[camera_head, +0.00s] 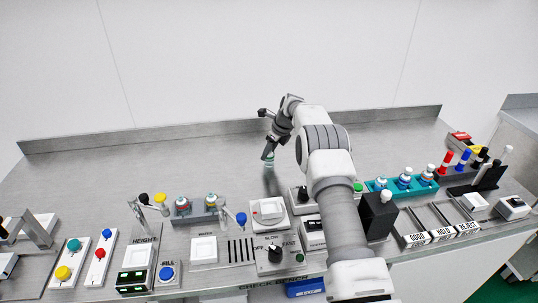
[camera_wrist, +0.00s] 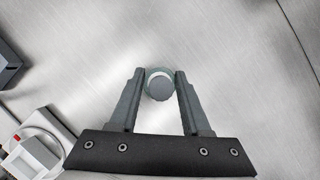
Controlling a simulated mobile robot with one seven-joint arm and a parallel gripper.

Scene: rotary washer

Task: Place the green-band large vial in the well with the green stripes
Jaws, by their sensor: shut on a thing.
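My gripper (camera_head: 267,155) is over the bare middle of the steel bench, behind the rotary unit. It is shut on a vial with a green band (camera_head: 269,158). In the wrist view my gripper (camera_wrist: 160,84) has its fingers on either side of the vial's round grey cap (camera_wrist: 159,88), with a pale green rim around it. Whether the vial touches the bench is hard to tell. The rotary unit (camera_head: 269,211) with a white top stands in front of the gripper and also shows in the wrist view (camera_wrist: 32,150). No well with green stripes can be made out.
A teal rack (camera_head: 399,188) with several vials is to the right, and a grey rack (camera_head: 203,216) with vials to the left. The back of the bench (camera_head: 120,160) is clear.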

